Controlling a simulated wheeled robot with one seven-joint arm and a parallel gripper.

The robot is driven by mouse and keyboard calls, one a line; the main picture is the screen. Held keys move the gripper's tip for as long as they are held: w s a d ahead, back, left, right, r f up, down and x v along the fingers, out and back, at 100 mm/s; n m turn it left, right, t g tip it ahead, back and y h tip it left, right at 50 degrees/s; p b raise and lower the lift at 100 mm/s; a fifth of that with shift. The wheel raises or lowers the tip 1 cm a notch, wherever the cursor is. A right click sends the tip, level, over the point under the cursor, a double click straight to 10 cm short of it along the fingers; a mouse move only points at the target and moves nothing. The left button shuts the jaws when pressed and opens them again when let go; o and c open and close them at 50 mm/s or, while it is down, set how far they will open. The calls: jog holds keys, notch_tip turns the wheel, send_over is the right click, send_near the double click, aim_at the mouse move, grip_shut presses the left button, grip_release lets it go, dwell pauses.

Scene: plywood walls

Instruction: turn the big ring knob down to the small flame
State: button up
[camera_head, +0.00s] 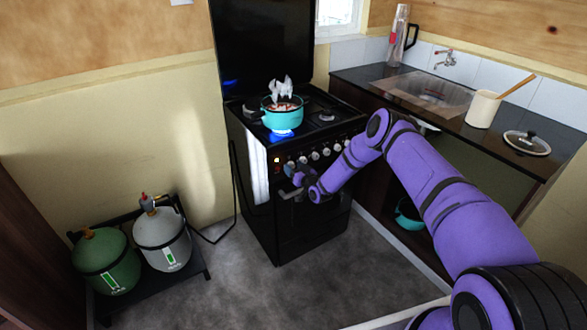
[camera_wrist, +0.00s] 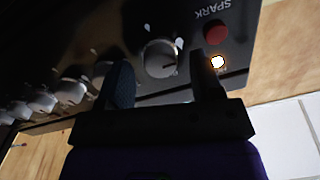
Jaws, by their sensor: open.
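A blue flame (camera_head: 283,134) burns under the turquoise pot (camera_head: 283,119), which steams.
Several more knobs (camera_wrist: 70,91) run along the panel. A red SPARK button (camera_wrist: 215,33) and a glowing lamp (camera_wrist: 217,62) are close to one finger.

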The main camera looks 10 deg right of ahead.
jog(key=shift+w+a, duration=0.15)
jog(key=shift+w, duration=0.25)
jog(key=c, duration=0.9)
